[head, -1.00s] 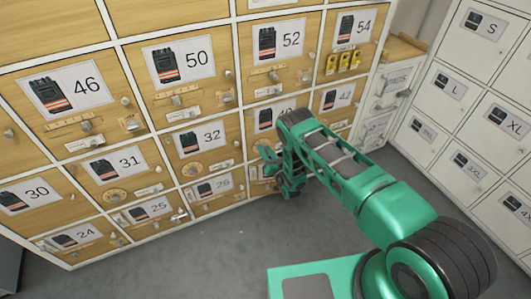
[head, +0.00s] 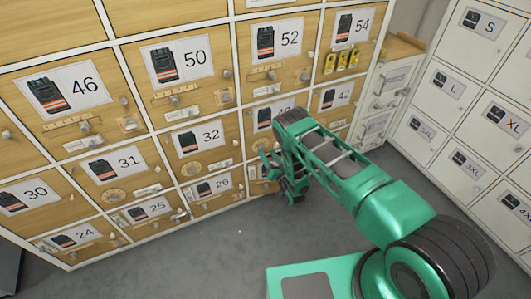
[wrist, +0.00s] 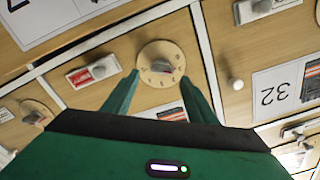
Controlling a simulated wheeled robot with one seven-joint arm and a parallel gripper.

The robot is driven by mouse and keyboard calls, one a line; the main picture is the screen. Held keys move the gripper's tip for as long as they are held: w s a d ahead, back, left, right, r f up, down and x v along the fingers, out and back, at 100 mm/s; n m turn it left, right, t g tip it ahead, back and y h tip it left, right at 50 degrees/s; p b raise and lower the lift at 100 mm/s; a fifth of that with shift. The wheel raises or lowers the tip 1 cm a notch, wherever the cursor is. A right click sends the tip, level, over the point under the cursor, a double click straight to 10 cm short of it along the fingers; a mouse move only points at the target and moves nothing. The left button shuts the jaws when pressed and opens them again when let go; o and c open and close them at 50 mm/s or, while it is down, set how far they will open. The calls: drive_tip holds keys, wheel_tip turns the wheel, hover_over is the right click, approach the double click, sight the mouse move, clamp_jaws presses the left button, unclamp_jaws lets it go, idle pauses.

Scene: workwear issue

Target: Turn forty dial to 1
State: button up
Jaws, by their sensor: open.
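The forty dial (wrist: 160,63) is a round wooden plate with small marks and a grey knob in its middle, seen upside down in the wrist view. Its marks are too small to read surely. My gripper (wrist: 161,77) is open, one green finger on each side of the dial's lower part in the picture, with nothing held. I cannot tell whether the fingers touch the dial. In the head view my gripper (head: 268,160) is at the compartment front below the partly covered 40 label (head: 262,116); my arm hides the dial there.
Beside the dial are a red-and-white slider plate (wrist: 93,72) and a round white knob (wrist: 237,84). The 32 label (wrist: 288,88) is to the right. Other dials, sliders and knobs cover the neighbouring fronts. White lockers (head: 460,110) stand right; the grey floor (head: 190,260) is clear.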

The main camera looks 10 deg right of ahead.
drive_tip(key=v, duration=0.7)
idle(0.3)
